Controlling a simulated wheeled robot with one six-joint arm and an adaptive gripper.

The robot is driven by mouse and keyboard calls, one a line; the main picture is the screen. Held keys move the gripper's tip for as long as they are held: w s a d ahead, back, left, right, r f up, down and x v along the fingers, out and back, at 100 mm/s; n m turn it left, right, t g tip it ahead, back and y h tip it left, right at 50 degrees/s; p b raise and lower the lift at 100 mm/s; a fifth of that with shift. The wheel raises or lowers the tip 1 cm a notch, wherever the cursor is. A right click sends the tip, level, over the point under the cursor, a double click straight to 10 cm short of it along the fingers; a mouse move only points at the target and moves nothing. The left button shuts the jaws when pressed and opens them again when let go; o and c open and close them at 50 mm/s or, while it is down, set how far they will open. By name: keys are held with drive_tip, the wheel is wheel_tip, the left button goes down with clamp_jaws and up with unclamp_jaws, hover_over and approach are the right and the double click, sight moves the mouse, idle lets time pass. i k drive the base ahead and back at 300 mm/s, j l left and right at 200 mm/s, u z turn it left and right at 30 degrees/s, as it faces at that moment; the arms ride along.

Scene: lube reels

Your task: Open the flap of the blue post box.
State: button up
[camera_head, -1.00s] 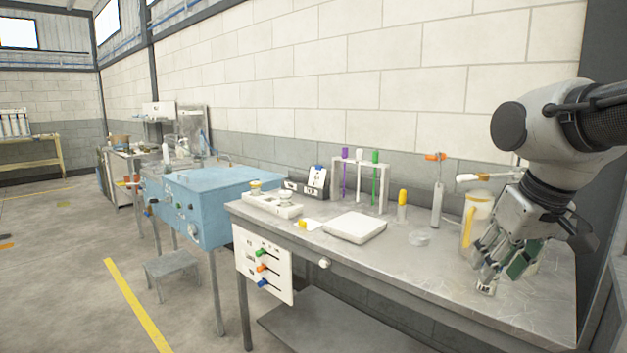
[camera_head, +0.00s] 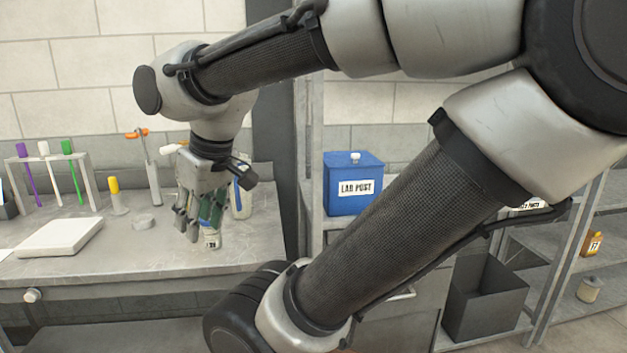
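The blue post box (camera_head: 340,203), labelled LAB POST, stands on a shelf right of the bench in the head view. A small white knob sits on its top. No opened flap is visible on it. My gripper (camera_head: 200,232) points down over the right end of the bench, left of the box and well apart from it. Its fingers are at a small white labelled container (camera_head: 211,239). A green piece shows between or on the fingers. I cannot tell whether the fingers grip anything.
On the grey bench (camera_head: 110,255) are a tube rack (camera_head: 96,180), a white flat device (camera_head: 60,237) and a yellow-capped tube (camera_head: 117,197). A jug (camera_head: 243,200) stands behind my gripper. A dark open bin (camera_head: 487,300) is at lower right. My arm crosses the view.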

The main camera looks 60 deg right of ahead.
sight(350, 154)
drive_tip(key=z, duration=2.6)
